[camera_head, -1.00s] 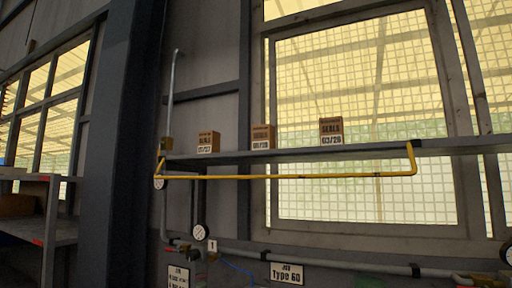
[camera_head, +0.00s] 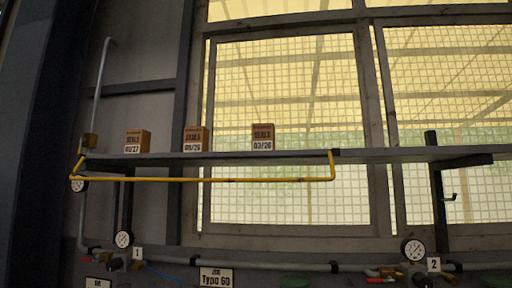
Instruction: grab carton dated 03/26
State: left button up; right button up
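Three small brown cartons labelled SEALS stand upright on a grey shelf (camera_head: 395,155) in front of a window. The right carton (camera_head: 263,137) reads 03/26. The middle carton (camera_head: 197,139) has a date that is hard to read, perhaps 09/26 or 09/28. The left carton (camera_head: 137,142) seems to read 01/27. Neither of my grippers shows in the head view.
A yellow rail (camera_head: 220,180) runs along the front of the shelf, below the cartons. Under it are a pipe, pressure gauges (camera_head: 414,250) and a "Type 60" sign (camera_head: 216,278). A dark post (camera_head: 436,185) with a hook stands at the right. The shelf right of the cartons is clear.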

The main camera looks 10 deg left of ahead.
aim_at(263, 134)
jog(key=z, duration=2.65)
jog(key=i, duration=1.75)
jog(key=u, duration=3.3)
